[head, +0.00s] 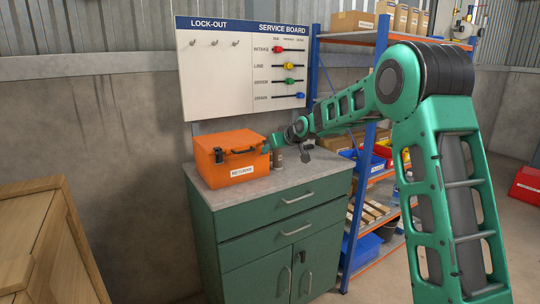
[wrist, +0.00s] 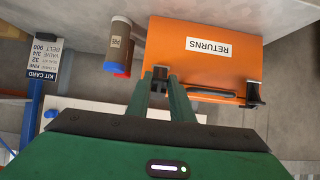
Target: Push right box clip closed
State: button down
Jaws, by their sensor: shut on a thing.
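The orange box (head: 232,165) labelled RETURNS sits on the grey top of the green cabinet. In the wrist view the box (wrist: 205,65) appears upside down. My gripper (head: 272,143) is at the box's right front corner. In the wrist view my gripper (wrist: 160,80) has its two green fingers on either side of the dark right clip (wrist: 159,73), shut on it. The fingers partly hide that clip, so I cannot tell its exact angle. The left clip (head: 217,155) is dark and also shows in the wrist view (wrist: 254,94). A dark handle (wrist: 210,93) lies between the clips.
A small labelled cylinder with a blue end (wrist: 118,45) stands beside the box. The cabinet top (head: 310,165) is clear at its front right. A lock-out board (head: 215,70) hangs behind, shelving (head: 375,150) stands right, and a wooden crate (head: 45,240) stands left.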

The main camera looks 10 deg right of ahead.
jog(key=shift+w+a+r+g+h, duration=0.25)
jog(key=shift+w+r+g, duration=0.35)
jog(key=shift+g, duration=0.4)
jog(key=shift+w+a+r+g+h, duration=0.1)
jog(key=shift+w+r+g+h, duration=0.2)
jog(key=shift+g, duration=0.55)
jog(key=shift+w+a+r+g+h, duration=0.1)
jog(key=shift+w+g+h, duration=0.25)
jog(key=shift+g, duration=0.5)
jog(key=shift+w, duration=0.1)
jog(key=c, duration=1.6)
grip_release()
jog(key=shift+o, duration=0.2)
jog(key=v, duration=1)
jog(key=shift+r, duration=0.3)
jog(key=shift+d, duration=0.1)
